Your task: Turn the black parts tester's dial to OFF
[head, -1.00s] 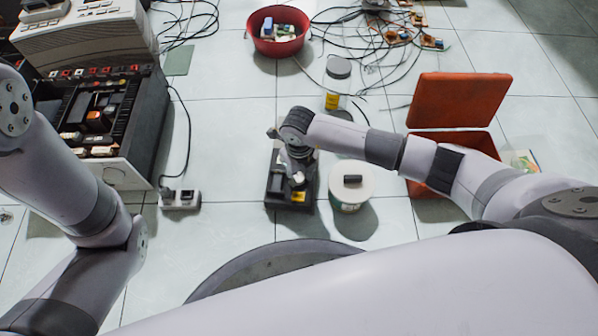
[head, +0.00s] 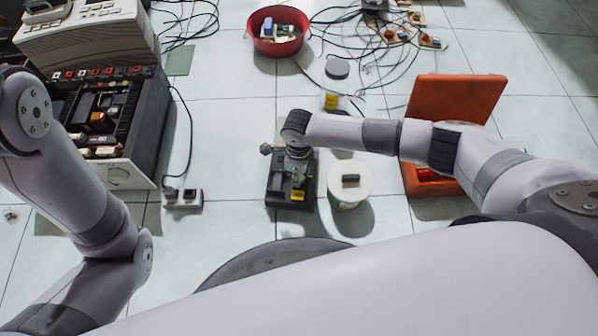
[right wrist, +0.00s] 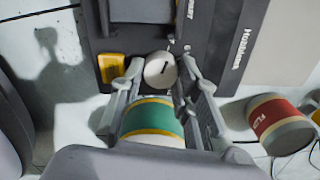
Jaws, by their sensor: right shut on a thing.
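The black parts tester (head: 277,193) lies on the floor in the middle of the head view, with a yellow patch near its front right. In the right wrist view the tester (right wrist: 215,55) fills the top, and its pale round dial (right wrist: 159,70) carries a short dark pointer line slanting to the upper right. My right gripper (right wrist: 163,82) has its fingers on either side of the dial and is shut on it. In the head view this gripper (head: 297,170) hides much of the tester's top. I cannot read the OFF mark. My left gripper is out of view.
A white tub (head: 349,190) with a dark cylinder on top stands close right of the tester. An open orange case (head: 455,100) is behind my right arm. A power strip (head: 183,198) is to the left; a red bowl (head: 277,44) and cables lie farther back.

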